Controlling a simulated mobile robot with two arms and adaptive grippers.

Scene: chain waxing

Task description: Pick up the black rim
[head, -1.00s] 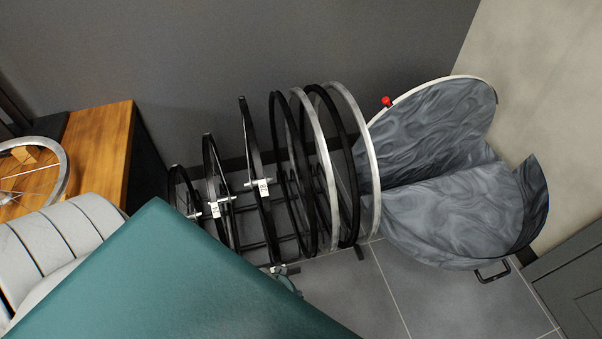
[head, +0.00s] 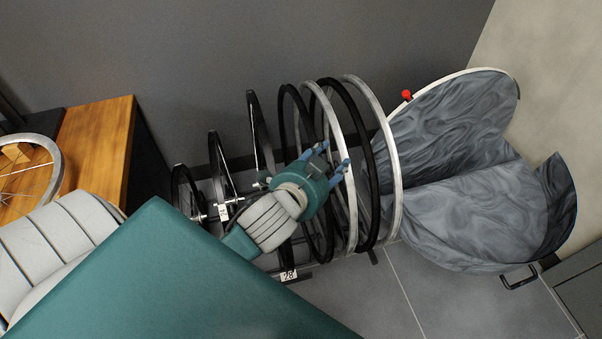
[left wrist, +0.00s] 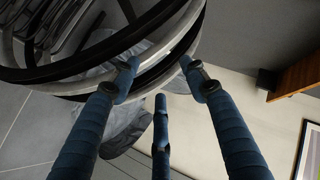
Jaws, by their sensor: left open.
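Several rims stand upright in a row on a floor rack. One black rim (head: 368,155) stands between a silver rim (head: 355,205) and another silver rim (head: 392,150). Another black rim (head: 282,112) stands left of them. My left gripper (head: 333,158) is open and over the row, beside the first silver rim, its fingers pointing right. In the left wrist view my left gripper (left wrist: 160,75) has its fingers spread in front of black and silver rims, one black rim (left wrist: 75,66) curving at the upper left. Contact cannot be told. My right gripper is out of view.
A large grey folding bag (head: 450,190) stands right of the rims against the wall. A wooden table (head: 95,150) with a spoked wheel (head: 50,165) is at the left. A size tag (head: 289,276) hangs at the rack's front.

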